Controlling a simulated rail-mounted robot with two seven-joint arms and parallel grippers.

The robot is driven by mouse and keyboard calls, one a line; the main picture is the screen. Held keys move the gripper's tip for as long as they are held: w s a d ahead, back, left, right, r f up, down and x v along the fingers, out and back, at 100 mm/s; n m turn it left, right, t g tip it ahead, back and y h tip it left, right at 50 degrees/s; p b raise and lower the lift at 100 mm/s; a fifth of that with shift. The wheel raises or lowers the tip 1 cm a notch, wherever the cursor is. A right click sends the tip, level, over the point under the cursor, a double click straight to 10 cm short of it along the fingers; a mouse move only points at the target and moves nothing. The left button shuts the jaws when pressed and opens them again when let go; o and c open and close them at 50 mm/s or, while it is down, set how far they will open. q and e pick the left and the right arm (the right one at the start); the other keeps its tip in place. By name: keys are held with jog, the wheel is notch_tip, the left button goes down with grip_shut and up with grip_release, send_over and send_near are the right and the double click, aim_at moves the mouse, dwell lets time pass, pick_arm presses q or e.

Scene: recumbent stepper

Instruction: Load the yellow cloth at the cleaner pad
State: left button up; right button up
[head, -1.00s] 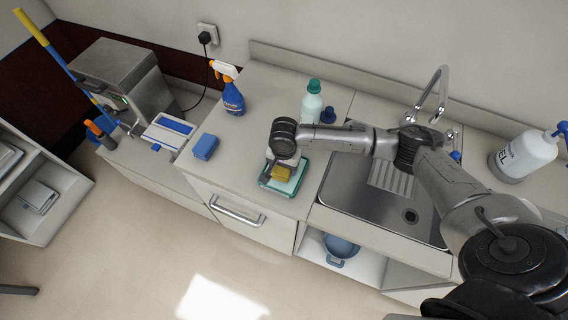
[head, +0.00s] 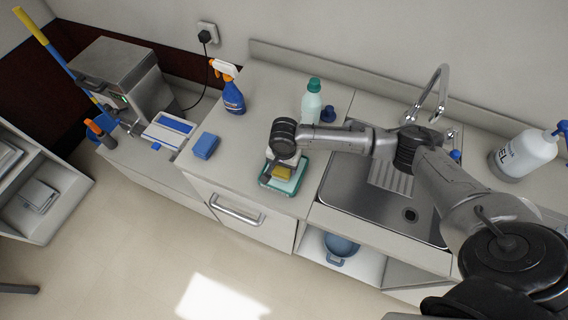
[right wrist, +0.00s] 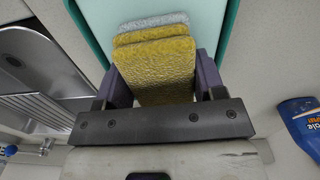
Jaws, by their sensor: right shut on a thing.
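The yellow cloth (head: 281,174) is a small thick block in the head view. In the right wrist view the yellow cloth (right wrist: 155,72) fills the space between the dark fingers, with a second yellow layer and a grey edge beyond it. My right gripper (right wrist: 158,88) is shut on it. In the head view the right gripper (head: 278,168) points down over the pale pad in a green-rimmed tray (head: 291,190), which looks like the cleaner pad. I cannot tell whether the cloth touches the pad. My left gripper is not in view.
A blue sponge-like block (head: 206,146) and a blue spray bottle (head: 232,95) stand left of the tray. A green-capped bottle (head: 312,103) stands behind it. The steel sink (head: 340,195) is to the right. Counter between block and tray is clear.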

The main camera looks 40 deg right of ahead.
dwell(0.3)
jog(key=shift+p, duration=0.3)
dwell(0.6)
jog(key=shift+f, duration=0.1)
dwell(0.4)
jog(key=shift+p, duration=0.35)
dwell(0.4)
jog(key=shift+s, duration=0.1)
dwell(0.4)
notch_tip(320, 180, up, 4)
jog(key=p, duration=0.5)
notch_tip(320, 180, up, 3)
jog(key=p, duration=0.5)
dwell(0.9)
